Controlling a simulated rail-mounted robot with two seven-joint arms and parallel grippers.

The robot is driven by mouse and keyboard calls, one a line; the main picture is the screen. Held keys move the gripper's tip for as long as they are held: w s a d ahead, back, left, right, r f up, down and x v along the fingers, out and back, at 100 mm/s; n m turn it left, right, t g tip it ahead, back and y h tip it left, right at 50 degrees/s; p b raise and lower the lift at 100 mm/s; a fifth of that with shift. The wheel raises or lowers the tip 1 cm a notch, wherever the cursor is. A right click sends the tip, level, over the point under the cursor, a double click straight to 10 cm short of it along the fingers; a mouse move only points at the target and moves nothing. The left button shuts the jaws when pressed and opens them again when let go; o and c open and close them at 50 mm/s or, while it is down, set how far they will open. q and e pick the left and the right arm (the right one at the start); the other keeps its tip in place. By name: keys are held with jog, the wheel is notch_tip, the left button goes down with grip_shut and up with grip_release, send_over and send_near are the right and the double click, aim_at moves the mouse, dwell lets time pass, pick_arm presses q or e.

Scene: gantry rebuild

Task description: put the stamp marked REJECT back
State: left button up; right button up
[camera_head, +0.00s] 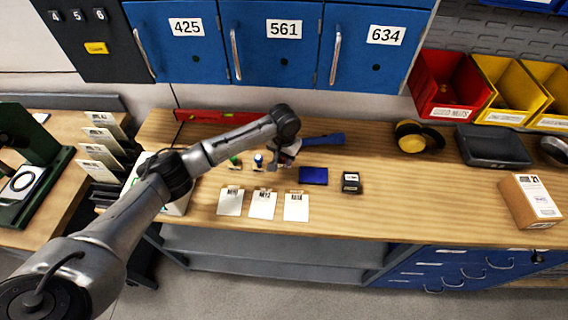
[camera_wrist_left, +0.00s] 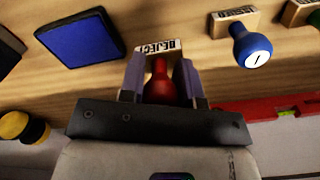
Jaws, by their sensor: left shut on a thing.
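The stamp marked REJECT (camera_wrist_left: 160,70) has a red handle and a wooden base with a white label. My left gripper (camera_head: 280,164) is shut on its handle, with one finger on each side in the left wrist view. The gripper is low over the wooden bench, right of the blue-handled stamp (camera_head: 258,160) and the green-handled stamp (camera_head: 234,160). These also show in the left wrist view as the blue stamp (camera_wrist_left: 250,44) and the green stamp (camera_wrist_left: 304,12). I cannot tell whether the held stamp touches the bench. My right gripper is not in view.
A blue ink pad (camera_head: 313,176) lies right of the gripper, with a small black box (camera_head: 352,182) beyond. Three cards (camera_head: 262,205) lie in front. A blue-handled tool (camera_head: 325,140) and red level (camera_head: 225,117) lie behind.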

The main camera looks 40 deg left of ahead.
aim_at(284, 162)
pick_arm(q)
jog(key=shift+f, duration=1.65)
jog(key=shift+f, duration=0.1)
jog(key=o, duration=0.8)
notch_tip(284, 162, up, 12)
jog(key=shift+s+r+p, duration=0.1)
jog(key=shift+r+p, duration=0.05)
jog(key=shift+p, duration=0.25)
